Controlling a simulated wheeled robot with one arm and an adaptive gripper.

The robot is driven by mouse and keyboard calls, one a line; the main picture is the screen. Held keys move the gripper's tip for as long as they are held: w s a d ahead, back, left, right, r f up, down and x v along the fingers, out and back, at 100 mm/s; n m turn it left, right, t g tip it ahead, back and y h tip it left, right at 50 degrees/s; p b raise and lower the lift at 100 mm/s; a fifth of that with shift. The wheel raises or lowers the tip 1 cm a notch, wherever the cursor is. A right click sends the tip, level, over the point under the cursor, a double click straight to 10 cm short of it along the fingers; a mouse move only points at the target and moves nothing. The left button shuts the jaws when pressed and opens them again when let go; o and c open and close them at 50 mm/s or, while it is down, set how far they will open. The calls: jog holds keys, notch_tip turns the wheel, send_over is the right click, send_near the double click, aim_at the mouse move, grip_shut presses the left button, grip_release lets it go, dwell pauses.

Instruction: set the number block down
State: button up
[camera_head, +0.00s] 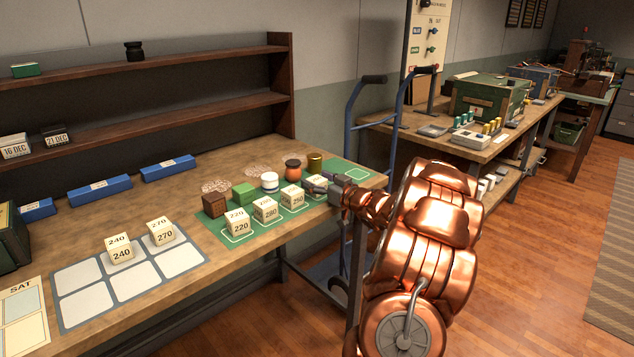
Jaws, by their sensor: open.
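My gripper (317,184) is open at the right part of the green mat (213,223), just right of the white number block 250 (292,198). A pale block-like thing shows partly under its fingers; its number is hidden. I cannot tell whether the fingers touch it. White blocks 280 (266,210) and 220 (238,223) stand in the same front row. Blocks 240 (121,250) and 270 (163,233) stand in back-row cells of the grey-blue grid mat (63,311) to the left.
Behind the front row stand a brown cube (214,205), a green block (244,194), a white-blue jar (269,182), an orange jar (292,170) and a gold tin (315,161). Blue boxes (168,169) line the back. A blue hand truck (352,118) stands beyond the table.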

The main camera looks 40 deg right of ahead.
jog(key=s, duration=1.2)
jog(key=shift+a, duration=0.15)
jog(key=shift+a, duration=0.1)
dwell(0.3)
